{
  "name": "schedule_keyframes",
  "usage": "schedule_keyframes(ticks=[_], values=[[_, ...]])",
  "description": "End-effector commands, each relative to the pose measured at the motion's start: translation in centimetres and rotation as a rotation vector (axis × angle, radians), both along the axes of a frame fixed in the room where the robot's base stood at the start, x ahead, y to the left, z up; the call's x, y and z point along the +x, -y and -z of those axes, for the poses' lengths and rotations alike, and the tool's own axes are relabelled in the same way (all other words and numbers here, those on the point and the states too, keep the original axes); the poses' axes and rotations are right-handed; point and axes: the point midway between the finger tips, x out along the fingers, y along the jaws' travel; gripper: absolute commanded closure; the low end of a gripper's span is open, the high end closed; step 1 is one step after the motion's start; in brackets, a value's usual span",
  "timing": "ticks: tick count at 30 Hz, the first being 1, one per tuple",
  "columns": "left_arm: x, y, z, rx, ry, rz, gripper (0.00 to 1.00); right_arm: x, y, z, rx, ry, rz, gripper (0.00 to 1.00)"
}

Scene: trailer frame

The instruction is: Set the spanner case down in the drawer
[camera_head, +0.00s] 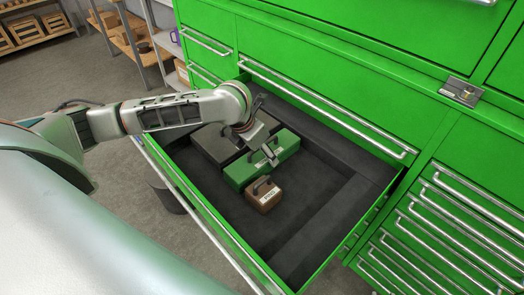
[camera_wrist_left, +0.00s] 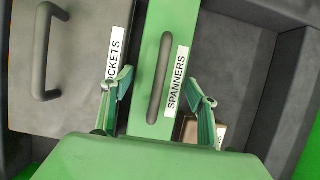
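The spanner case (camera_head: 285,149) is a long green box. It stands upright on the floor of the open drawer (camera_head: 312,255), between a grey case and a small brown case. In the left wrist view the spanner case (camera_wrist_left: 154,118) shows its handle and a SPANNERS label. My left gripper (camera_head: 262,157) is over the case. In the left wrist view the fingers of my left gripper (camera_wrist_left: 167,88) are spread apart, one on each side of the handle, with gaps visible. My right gripper is not in view.
The grey case (camera_head: 215,146), its label partly hidden, stands beside the spanner case. The small brown case (camera_head: 264,196) stands at its front. The drawer's right part is empty. Green cabinet fronts (camera_head: 340,60) rise behind, and shelves (camera_head: 125,40) stand at the back left.

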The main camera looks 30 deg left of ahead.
Motion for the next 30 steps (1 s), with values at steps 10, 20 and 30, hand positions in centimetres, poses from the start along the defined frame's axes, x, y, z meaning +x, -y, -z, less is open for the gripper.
schedule_keyframes(ticks=[10,20,30], values=[[-0.9,-0.4,-2.8,0.001,0.004,0.001,0.41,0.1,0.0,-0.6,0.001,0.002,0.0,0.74],[-3.3,-1.2,-8.9,0.001,0.004,0.0,0.41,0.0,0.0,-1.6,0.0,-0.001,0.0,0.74],[-4.3,-1.5,-11.2,0.001,0.0,0.0,0.41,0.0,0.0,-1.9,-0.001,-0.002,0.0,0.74]])
